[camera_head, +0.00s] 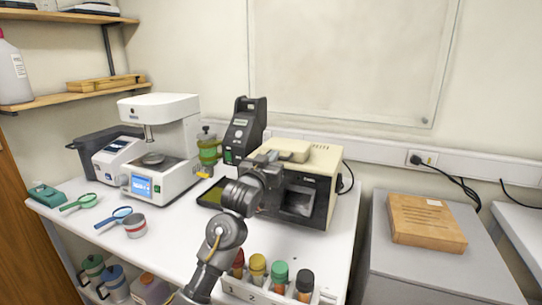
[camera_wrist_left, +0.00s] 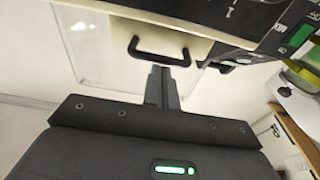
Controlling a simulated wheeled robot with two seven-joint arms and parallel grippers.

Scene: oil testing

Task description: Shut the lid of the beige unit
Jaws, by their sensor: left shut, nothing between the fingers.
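The beige unit (camera_head: 322,160) stands on the white bench, with a beige top and a dark front. A raised beige piece (camera_head: 287,149), seemingly its lid, sits on top. I cannot tell how far it is open. My left gripper (camera_head: 267,158) is at the unit's upper left front, and the wrist partly covers the unit. In the left wrist view, the shut, empty fingers (camera_wrist_left: 161,78) point at a black handle (camera_wrist_left: 160,53) on a beige panel (camera_wrist_left: 150,32). The tips are very near the handle; I cannot tell whether they touch. My right gripper is out of view.
A black device (camera_head: 246,125) stands behind the unit and a white instrument (camera_head: 160,150) to its left. A rack of capped bottles (camera_head: 270,290) is at the bench's front. A wooden block (camera_head: 427,222) lies on the grey cabinet at right.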

